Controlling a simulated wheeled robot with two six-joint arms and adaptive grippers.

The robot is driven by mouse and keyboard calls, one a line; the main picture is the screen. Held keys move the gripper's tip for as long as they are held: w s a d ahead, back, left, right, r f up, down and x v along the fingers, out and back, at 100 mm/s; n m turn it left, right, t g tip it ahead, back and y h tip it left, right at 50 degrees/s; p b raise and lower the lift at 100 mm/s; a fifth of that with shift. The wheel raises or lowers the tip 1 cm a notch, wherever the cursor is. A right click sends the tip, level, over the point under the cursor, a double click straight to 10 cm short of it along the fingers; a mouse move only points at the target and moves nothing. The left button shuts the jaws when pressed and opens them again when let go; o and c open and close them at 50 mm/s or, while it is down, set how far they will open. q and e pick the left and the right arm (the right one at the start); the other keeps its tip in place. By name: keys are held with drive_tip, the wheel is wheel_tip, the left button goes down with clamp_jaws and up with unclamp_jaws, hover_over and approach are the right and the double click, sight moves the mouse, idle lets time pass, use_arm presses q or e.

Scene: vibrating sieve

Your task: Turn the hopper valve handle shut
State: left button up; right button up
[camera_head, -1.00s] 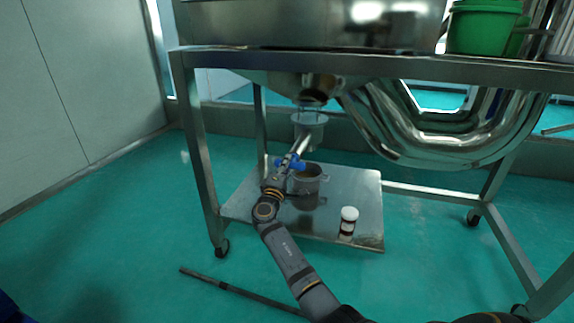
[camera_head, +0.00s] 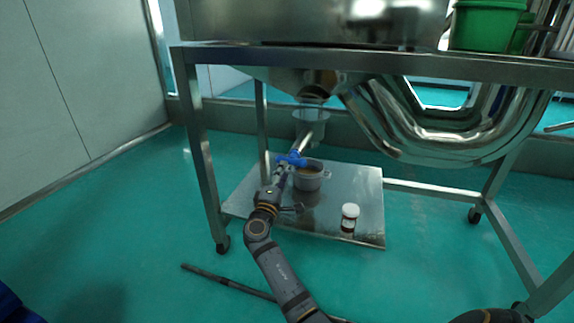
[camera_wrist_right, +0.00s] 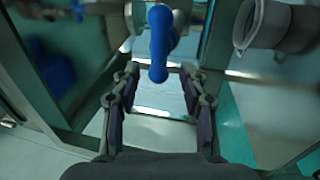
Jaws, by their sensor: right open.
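The blue valve handle (camera_head: 291,160) sits on the slanting metal pipe below the hopper outlet (camera_head: 312,116). In the head view it appears to lie across the pipe. In the right wrist view the handle (camera_wrist_right: 158,45) hangs at top centre, its rounded end toward the gap between my fingertips. Contact with the handle cannot be told. My left gripper is not in view.
A metal pot (camera_head: 312,179) and a white-capped jar (camera_head: 349,216) stand on the lower shelf (camera_head: 370,185). The steel frame's left leg (camera_head: 203,160) rises beside my arm. Curved shiny pipes (camera_head: 430,145) hang at right. Green buckets (camera_head: 482,28) stand on top. Floor at left is mostly clear.

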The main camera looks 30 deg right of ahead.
drive_tip(key=v, duration=0.5)
drive_tip(key=shift+s+a, duration=0.25)
drive_tip(key=shift+f, duration=0.1)
